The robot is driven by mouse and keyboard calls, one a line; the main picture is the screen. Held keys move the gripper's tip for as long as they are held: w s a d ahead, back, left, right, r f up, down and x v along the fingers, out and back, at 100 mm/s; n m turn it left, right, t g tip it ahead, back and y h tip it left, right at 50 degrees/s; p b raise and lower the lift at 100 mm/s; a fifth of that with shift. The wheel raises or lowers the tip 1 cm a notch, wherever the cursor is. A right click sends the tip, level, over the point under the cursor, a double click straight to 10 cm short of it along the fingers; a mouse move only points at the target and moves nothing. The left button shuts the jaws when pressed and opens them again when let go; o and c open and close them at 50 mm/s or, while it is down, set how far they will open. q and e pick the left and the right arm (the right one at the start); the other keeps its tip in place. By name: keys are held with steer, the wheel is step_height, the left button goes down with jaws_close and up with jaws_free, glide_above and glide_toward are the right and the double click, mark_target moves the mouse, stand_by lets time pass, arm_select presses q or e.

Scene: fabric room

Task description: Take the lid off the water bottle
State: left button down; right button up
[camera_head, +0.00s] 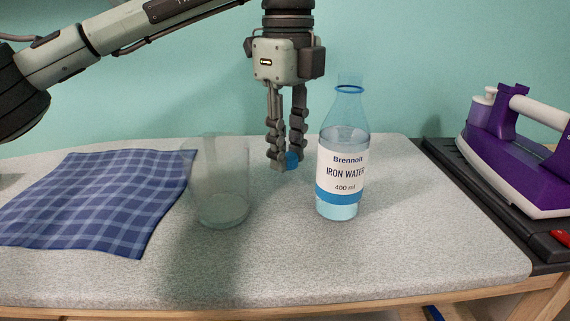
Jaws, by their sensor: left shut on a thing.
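The water bottle (342,160) stands upright on the ironing table, right of centre. It is clear blue with a white and blue label and is partly filled. Its neck is open at the top, with no lid on it. My left gripper (284,163) points straight down just left of the bottle, apart from it. It is shut on the small blue lid (292,160), which shows between the fingertips. The lid is partly hidden by the fingers. My right gripper is not in view.
An empty clear glass (222,185) stands left of my left gripper. A blue checked cloth (98,200) lies at the left. A purple iron (515,150) rests on a dark stand at the right. The front of the table (330,265) is clear.

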mark_target(288, 155)
arm_select(q)
steer(key=shift+f, duration=1.5)
steer(key=shift+f, duration=0.15)
steer(key=c, duration=1.2)
jaws_free()
